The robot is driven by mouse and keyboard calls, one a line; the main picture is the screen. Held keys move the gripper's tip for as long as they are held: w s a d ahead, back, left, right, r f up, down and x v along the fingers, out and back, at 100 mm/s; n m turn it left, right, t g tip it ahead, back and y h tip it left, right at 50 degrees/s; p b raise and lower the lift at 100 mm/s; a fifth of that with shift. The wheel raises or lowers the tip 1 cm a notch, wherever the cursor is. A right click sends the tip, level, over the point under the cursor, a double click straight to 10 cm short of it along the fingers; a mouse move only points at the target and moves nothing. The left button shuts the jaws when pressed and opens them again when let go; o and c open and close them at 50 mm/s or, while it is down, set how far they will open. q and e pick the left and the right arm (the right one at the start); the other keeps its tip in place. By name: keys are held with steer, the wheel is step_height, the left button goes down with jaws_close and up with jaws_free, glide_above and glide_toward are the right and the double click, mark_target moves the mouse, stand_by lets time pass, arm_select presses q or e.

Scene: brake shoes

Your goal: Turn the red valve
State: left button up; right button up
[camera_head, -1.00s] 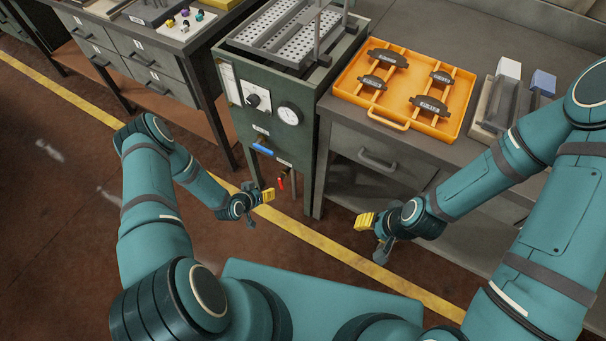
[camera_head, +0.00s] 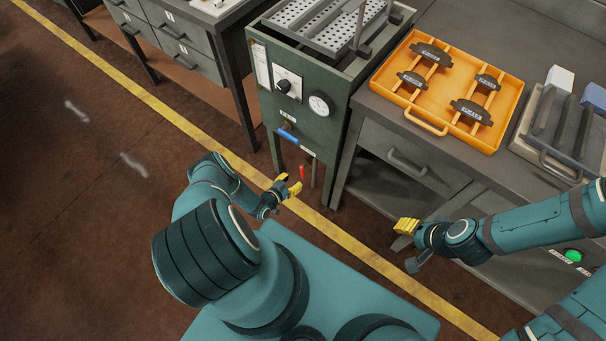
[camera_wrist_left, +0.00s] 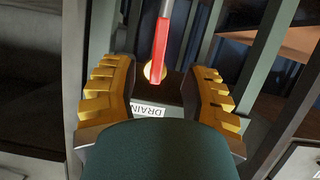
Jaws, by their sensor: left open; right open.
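The red valve (camera_head: 302,171) is a small red lever low on the front of the green cabinet (camera_head: 330,140), under the blue handle (camera_head: 288,137). In the left wrist view the red lever (camera_wrist_left: 161,50) stands between my finger pads, in front of a brass fitting (camera_wrist_left: 155,72) and beside a "DRAIN" label (camera_wrist_left: 148,110). My left gripper (camera_head: 289,187) is open, with yellow pads, just below and left of the valve in the head view; I see no pad touching the lever. My right gripper (camera_head: 408,238) is open and empty, away to the right of the valve.
An orange tray (camera_head: 428,127) with several dark brake shoes lies on the grey bench to the right. A perforated rack (camera_head: 318,25) sits on top of the cabinet. A dial gauge (camera_head: 320,104) and a knob are on its front. The floor by the yellow line is clear.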

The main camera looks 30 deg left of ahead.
mark_target(302, 177)
arm_select(q)
steer(key=b+x, duration=0.2)
steer(key=x, duration=0.5)
steer(key=shift+w+f, duration=0.15)
steer(key=shift+w, duration=0.05)
jaws_close()
